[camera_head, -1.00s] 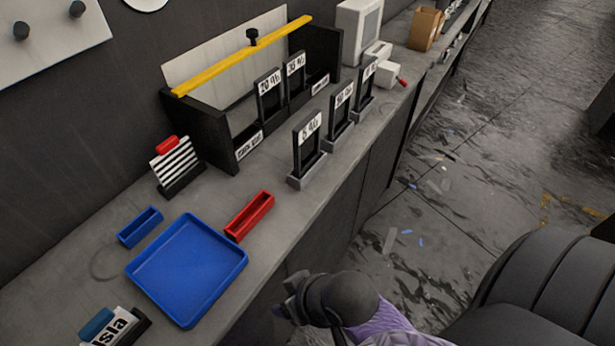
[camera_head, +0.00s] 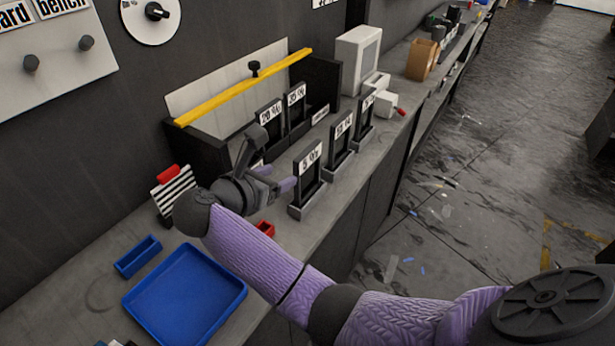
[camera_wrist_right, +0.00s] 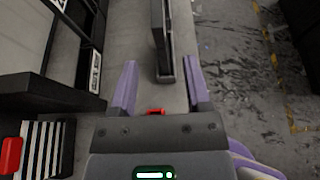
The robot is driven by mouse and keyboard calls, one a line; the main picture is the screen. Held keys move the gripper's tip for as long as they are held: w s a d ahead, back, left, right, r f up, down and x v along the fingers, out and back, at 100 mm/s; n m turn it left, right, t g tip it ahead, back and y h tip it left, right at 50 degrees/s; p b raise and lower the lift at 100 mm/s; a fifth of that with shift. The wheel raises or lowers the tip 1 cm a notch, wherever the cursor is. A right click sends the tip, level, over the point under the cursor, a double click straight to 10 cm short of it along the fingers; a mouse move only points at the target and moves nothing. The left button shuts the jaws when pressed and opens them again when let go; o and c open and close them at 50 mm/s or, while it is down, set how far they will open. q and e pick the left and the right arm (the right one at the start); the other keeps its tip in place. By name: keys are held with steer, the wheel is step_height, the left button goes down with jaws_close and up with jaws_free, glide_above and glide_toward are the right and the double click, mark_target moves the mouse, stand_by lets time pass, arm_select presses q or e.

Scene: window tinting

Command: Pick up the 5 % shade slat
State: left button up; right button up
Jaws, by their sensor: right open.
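The 5 % shade slat (camera_head: 308,174) is a dark upright frame with a white "5 %" label on top, standing in a grey base on the bench. My right gripper (camera_head: 279,177) is open and empty just left of it, its purple fingers pointing at the slat. In the right wrist view, a dark upright slat in its base (camera_wrist_right: 165,50) appears ahead, lined up with the gap between the open fingers (camera_wrist_right: 161,75). I cannot tell how far the fingertips are from it. My left gripper is not in view.
More labelled slats (camera_head: 341,138) stand behind along the bench edge. A black rack with a yellow bar (camera_head: 245,87) is at the wall side. A striped sample block (camera_head: 167,192), blue tray (camera_head: 187,296), small blue holder (camera_head: 138,256) and partly hidden red holder (camera_head: 265,229) are nearer.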

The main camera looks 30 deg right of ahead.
mark_target(295, 168)
steer(key=b+x, duration=0.1)
steer(key=x, duration=0.8)
steer(key=shift+w+d+f, duration=0.15)
steer(key=shift+d+f, duration=0.05)
steer(key=shift+d, duration=0.05)
jaws_close()
stand_by(0.9)
